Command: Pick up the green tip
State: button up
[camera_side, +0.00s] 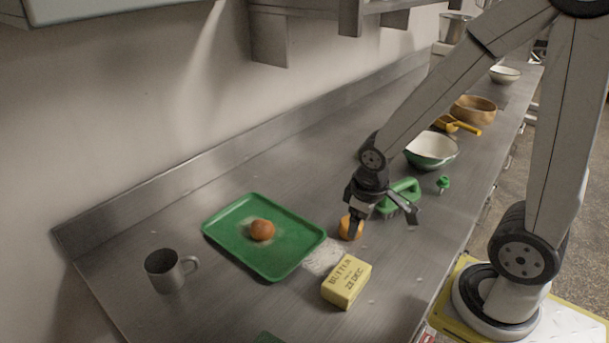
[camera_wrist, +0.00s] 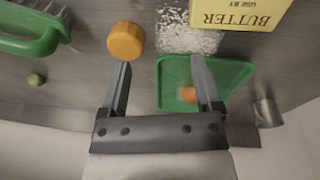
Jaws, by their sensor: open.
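The green tip (camera_side: 443,183) is a small green piece on the steel counter, just right of a green-handled brush in the side view. A small green object, likely the same tip, shows at the left of the wrist view (camera_wrist: 37,79), beside the brush. My gripper (camera_side: 385,222) is above the counter, left of the tip and apart from it. Its two fingers are spread wide with nothing held between them in the wrist view (camera_wrist: 161,62).
The green brush (camera_side: 402,194) lies between my gripper and the tip. An orange cylinder (camera_wrist: 126,41) is close to one finger. A yellow butter block (camera_side: 346,282), green tray (camera_side: 222,246) with an orange-brown round item, grey mug (camera_side: 164,270) and green bowl (camera_side: 432,150) stand around.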

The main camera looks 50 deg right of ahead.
jog(key=s+d+f+n+g+h, duration=0.1)
jog(key=s+d+n+g+h, duration=0.15)
jog(key=d, duration=0.55)
jog(key=s+d+f+n+g+h, duration=0.1)
jog(key=d+n+h, duration=0.25)
jog(key=d, duration=0.55)
notch_tip(320, 180, up, 2)
jog(key=n+h, duration=0.6)
jog(key=n, duration=0.3)
send_over(443, 180)
jog(key=shift+f, duration=1.9)
jog(key=shift+f, duration=0.15)
